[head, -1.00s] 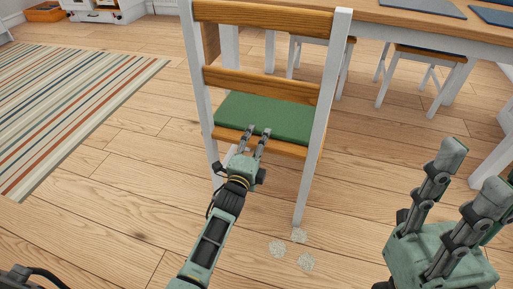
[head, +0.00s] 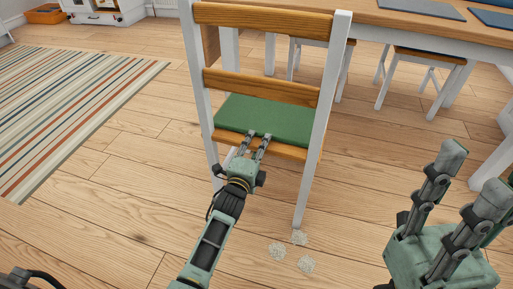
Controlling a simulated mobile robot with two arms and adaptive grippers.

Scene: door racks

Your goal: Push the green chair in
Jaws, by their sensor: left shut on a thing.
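The green chair (head: 264,117) stands upright with its back toward me. It has white posts, wooden back slats and a green seat pad. A wooden table (head: 415,20) is beyond it. My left gripper (head: 258,139) is at the rear edge of the seat, below the lower slat, with its fingertips at the wooden seat edge. It is shut on the seat's rear edge, though its exact hold is partly hidden. My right gripper (head: 464,172) is at the lower right, apart from the chair, with its fingers spread and nothing between them.
Two stools stand under the table, one (head: 430,58) at right and one behind the chair. A striped rug (head: 75,100) lies at left. Three pale round patches (head: 300,237) are on the floor near the chair's right leg. A white cabinet (head: 103,10) is at the back left.

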